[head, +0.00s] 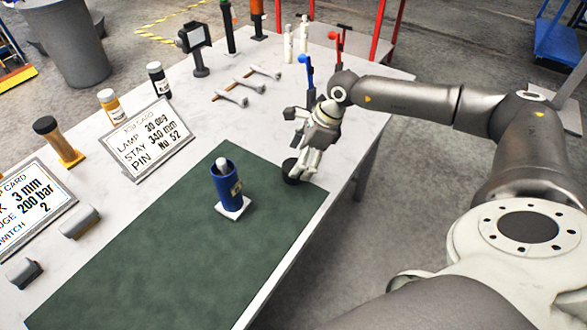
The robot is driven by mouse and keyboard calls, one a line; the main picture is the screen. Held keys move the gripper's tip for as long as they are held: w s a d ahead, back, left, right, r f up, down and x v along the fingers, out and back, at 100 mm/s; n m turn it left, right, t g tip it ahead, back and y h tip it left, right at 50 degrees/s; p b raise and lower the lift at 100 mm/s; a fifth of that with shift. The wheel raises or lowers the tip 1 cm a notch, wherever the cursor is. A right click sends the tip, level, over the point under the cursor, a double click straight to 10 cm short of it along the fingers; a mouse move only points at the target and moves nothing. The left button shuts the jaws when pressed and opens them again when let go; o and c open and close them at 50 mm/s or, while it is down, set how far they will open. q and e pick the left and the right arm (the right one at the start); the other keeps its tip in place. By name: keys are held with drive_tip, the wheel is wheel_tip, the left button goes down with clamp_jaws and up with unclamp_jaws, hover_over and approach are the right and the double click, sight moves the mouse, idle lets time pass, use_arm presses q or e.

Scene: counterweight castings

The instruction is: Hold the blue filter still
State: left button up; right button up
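I cannot tell whether the fingers grip that object. No gripper touches the filter. My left gripper is not in view.
Cards stand on the table, one in the middle (148,138) and one at the left (28,205). Grey blocks (79,222), bottles (158,78), several hammer-like tools (232,98) and a dark stand (198,55) are around the mat. The mat left of the filter is clear.

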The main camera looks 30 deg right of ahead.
sight(289, 164)
drive_tip(key=shift+w+a+f+p, duration=0.1)
drive_tip(key=shift+f+p, duration=0.2)
drive_tip(key=x, duration=0.2)
drive_tip(key=p+x, duration=0.1)
drive_tip(key=shift+w+f, duration=0.25)
drive_tip(key=shift+f, duration=0.1)
drive_tip(key=shift+w+f, duration=0.1)
drive_tip(key=shift+f, duration=0.3)
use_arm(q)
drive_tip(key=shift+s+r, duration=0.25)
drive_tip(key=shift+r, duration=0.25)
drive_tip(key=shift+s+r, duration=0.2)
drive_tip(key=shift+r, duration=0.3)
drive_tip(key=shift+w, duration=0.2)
use_arm(e)
drive_tip(key=c, duration=0.9)
drive_tip(key=shift+c, duration=0.2)
drive_tip(key=shift+r, duration=0.1)
